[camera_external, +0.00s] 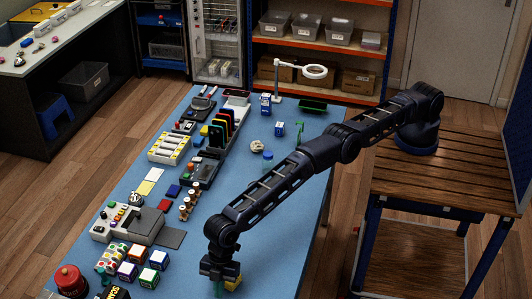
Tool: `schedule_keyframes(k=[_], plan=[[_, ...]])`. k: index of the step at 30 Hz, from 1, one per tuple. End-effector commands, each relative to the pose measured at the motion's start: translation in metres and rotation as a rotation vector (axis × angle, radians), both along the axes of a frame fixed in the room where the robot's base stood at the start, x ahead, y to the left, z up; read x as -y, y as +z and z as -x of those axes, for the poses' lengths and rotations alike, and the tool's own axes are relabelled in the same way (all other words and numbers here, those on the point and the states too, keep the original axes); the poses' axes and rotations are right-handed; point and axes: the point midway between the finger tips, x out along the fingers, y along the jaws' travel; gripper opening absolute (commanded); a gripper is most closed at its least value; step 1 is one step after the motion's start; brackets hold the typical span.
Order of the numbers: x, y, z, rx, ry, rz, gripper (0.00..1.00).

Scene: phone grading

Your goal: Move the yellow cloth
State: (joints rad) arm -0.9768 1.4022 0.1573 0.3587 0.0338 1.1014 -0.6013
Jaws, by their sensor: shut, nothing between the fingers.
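A flat yellow piece (144,188), which looks like the yellow cloth, lies on the blue table's left side, just in front of a pale cream flat piece (154,174). My gripper (219,286) points down over the near right part of the table, well to the right of and nearer than the flat yellow piece. It is shut and empty.
The blue table (205,150) carries a grey console (135,218), coloured cubes (148,278), wooden-looking pegs (188,203) and a phone rack (220,130). A ring lamp (314,71) stands at the far end. The table's middle right is mostly clear beneath my arm.

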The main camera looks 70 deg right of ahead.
Motion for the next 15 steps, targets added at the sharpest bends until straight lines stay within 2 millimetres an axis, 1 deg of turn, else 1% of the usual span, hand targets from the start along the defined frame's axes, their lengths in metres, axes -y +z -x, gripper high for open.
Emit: schedule_keyframes(k=[8,15], plan=[[0.009,0.001,0.0,-0.001,0.0,0.001,0.0],[0.023,0.001,0.001,-0.001,-0.001,0.001,0.0]])
